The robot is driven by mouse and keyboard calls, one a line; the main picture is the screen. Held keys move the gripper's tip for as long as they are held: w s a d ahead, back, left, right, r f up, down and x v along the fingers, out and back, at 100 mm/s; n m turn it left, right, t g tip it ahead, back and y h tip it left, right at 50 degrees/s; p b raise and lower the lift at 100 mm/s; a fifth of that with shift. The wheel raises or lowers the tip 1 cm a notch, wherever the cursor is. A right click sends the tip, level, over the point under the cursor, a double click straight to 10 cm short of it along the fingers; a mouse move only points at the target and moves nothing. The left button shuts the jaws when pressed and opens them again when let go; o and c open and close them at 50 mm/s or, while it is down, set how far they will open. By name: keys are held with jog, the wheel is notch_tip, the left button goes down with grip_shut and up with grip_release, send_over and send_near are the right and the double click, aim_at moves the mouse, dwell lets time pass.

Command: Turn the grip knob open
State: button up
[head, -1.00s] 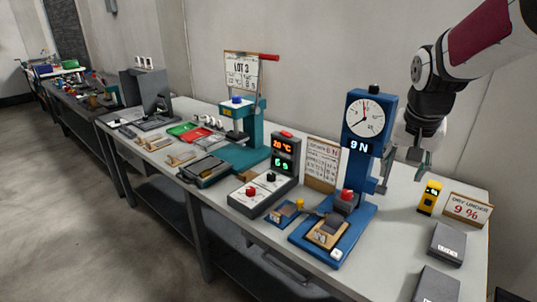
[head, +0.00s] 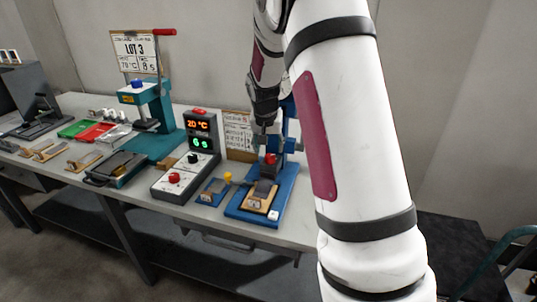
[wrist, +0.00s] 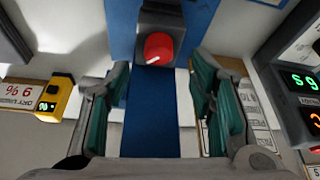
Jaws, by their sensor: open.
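The red knob with a white pointer line (wrist: 158,48) sits on a dark clamp block of the blue tester stand (wrist: 150,130). I take it for the grip knob. In the head view the same red knob (head: 270,159) shows above the stand's base (head: 240,207). My gripper (wrist: 160,72) is open, with a green-padded finger on each side of the blue column below the knob in the wrist picture. The knob lies between and beyond the fingertips, with no contact visible. In the head view my gripper (head: 266,128) is small and dark above the knob; my arm hides the stand's dial.
A yellow meter (wrist: 56,98) stands beside the stand. On its other side is the control box with green digits (head: 201,135). A teal press (head: 150,115) stands further left.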

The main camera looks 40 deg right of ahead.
aim_at(270, 156)
jog(key=shift+x, duration=2.45)
jog(key=c, duration=1.2)
